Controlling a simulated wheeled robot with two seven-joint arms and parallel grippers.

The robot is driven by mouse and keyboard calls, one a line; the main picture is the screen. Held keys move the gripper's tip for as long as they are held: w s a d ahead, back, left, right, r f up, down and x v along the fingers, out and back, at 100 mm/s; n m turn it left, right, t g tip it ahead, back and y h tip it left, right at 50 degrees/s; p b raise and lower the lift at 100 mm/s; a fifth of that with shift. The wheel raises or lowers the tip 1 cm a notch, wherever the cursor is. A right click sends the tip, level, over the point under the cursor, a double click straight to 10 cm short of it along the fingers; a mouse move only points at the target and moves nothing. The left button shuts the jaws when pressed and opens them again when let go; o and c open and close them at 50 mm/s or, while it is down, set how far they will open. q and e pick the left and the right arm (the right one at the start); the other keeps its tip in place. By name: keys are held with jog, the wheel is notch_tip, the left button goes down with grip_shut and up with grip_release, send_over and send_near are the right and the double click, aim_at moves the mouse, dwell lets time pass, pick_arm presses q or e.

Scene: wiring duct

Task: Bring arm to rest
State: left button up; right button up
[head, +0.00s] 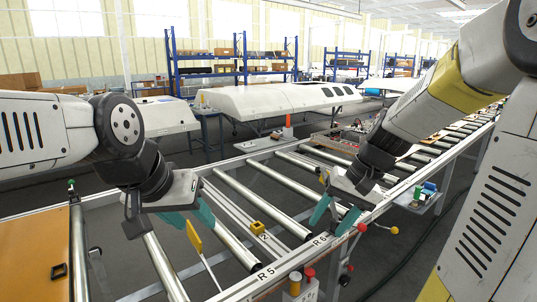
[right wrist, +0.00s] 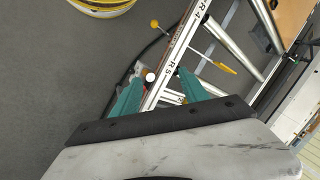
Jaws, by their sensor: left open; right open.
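My left gripper (head: 193,222) hangs over the roller frame in the head view, its two teal fingers apart and nothing between them. My right gripper (head: 328,228) is over the front rail near the label R6, fingers apart and empty. It also shows in the right wrist view (right wrist: 155,82), with the rail marked R4 and R5 beyond the fingers. Whether its fingertips touch the rail cannot be told. The roller frame (head: 285,264) has a pale front rail and several metal rollers.
A small yellow block (head: 257,227) sits on a bar between the rollers. Red and yellow buttons (head: 295,279) and a yellow-tipped rod (head: 394,230) stand by the front rail. An orange panel (head: 35,255) lies at the left. Small coloured parts (head: 426,190) sit at the right.

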jog(key=s+r+n+t+h, duration=0.2)
jog(key=s+r+t, duration=0.2)
jog(key=s+r, duration=0.3)
jog(key=s, duration=0.3)
jog(key=shift+r+t, duration=0.3)
jog(key=shift+r, duration=0.05)
dwell(1.1)
